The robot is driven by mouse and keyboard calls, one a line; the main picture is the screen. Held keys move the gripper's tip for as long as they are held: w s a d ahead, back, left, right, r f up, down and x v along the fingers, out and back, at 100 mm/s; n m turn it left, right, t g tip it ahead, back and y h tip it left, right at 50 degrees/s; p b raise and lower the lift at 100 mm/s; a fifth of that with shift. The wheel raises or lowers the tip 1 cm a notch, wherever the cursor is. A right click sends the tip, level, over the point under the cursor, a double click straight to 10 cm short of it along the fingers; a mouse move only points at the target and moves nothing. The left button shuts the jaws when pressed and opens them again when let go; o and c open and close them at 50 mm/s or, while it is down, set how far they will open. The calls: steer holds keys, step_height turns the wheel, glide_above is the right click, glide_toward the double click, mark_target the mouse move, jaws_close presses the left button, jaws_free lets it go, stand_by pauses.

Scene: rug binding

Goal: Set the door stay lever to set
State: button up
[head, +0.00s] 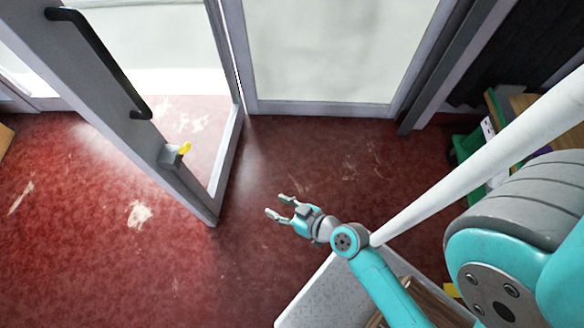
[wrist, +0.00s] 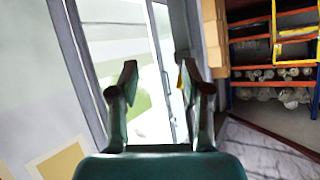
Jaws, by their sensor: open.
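The door stay lever (head: 184,148) is a small yellow piece on a grey box (head: 171,158) low on the grey-framed glass door (head: 120,110), which stands ajar. It sticks out up and to the right. My gripper (head: 277,206) is open and empty, to the right of the door and lower in the picture, clearly apart from the lever. In the wrist view my gripper (wrist: 156,66) shows two spread fingers with nothing between them. A yellow bit, likely the lever (wrist: 180,79), shows beside the right finger, which partly hides it.
A long black pull handle (head: 105,62) runs along the door above the lever. A fixed glass panel (head: 330,50) stands behind. The worn red floor (head: 285,160) between my gripper and the door is clear. In the wrist view, orange shelving (wrist: 275,50) with rolls stands at the right.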

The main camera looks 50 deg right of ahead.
steer(key=shift+s+d+r, duration=0.1)
steer(key=shift+s+d, duration=0.15)
steer(key=shift+s, duration=0.55)
